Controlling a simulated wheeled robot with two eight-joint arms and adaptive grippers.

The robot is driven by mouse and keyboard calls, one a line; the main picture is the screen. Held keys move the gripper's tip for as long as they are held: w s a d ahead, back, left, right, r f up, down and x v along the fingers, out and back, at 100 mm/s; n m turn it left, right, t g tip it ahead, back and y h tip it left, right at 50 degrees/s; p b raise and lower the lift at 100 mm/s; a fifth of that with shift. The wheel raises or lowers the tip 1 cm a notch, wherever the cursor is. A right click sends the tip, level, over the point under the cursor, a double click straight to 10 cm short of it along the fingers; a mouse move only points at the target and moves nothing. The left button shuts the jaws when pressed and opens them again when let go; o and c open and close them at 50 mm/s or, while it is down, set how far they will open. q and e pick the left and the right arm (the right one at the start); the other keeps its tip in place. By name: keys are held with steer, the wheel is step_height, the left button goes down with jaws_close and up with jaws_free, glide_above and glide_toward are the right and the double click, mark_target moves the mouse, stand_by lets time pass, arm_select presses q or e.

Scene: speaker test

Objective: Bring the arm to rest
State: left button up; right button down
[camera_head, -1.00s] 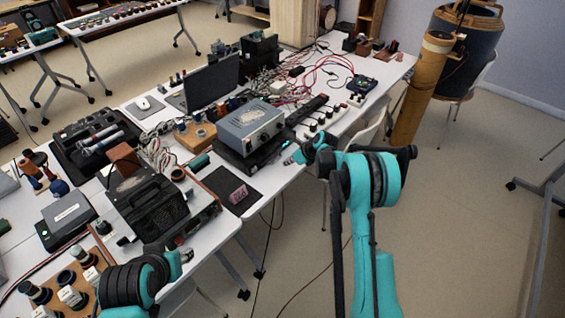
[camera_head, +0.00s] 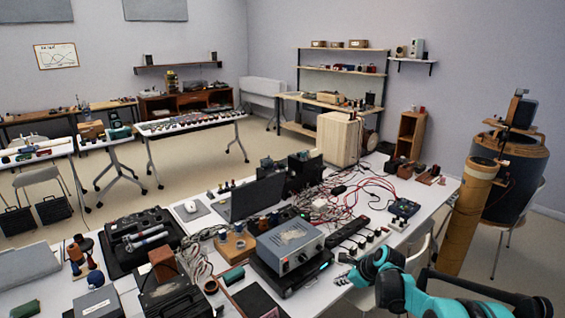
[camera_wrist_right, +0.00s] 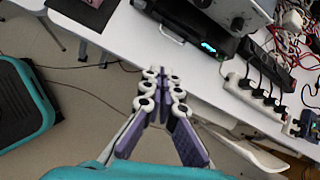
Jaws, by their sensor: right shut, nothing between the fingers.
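My right arm, teal and black, comes in at the lower right of the head view. Its gripper (camera_head: 346,276) is at the table's front edge, right of the grey metal box with knobs (camera_head: 290,240). In the right wrist view the purple-and-white fingers (camera_wrist_right: 164,78) are together with nothing between them. They show in front of the floor and the edge of the white table (camera_wrist_right: 205,85), apart from the devices. My left gripper is outside the head view.
A black device (camera_head: 290,275) lies under the grey box. A power strip (camera_head: 347,229) and red cables lie behind the gripper. A tall cardboard tube (camera_head: 466,220) and a dark barrel (camera_head: 512,180) stand to the right. Bare floor shows between the tables.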

steer(key=s+a+r+n+h, duration=0.1)
steer(key=s+a+r+n, duration=0.1)
steer(key=s+r+n, duration=0.5)
steer(key=s+a+r+n+h, duration=0.1)
steer(key=s+r+n, duration=0.3)
steer(key=s, duration=0.5)
steer(key=s+f+n+t+h, duration=0.1)
steer(key=s+f+n+h, duration=0.1)
steer(key=s+n, duration=1.1)
steer(key=s, duration=0.5)
steer(key=shift+s+n, duration=0.15)
steer(key=shift+n, duration=0.25)
steer(key=shift+a, duration=0.1)
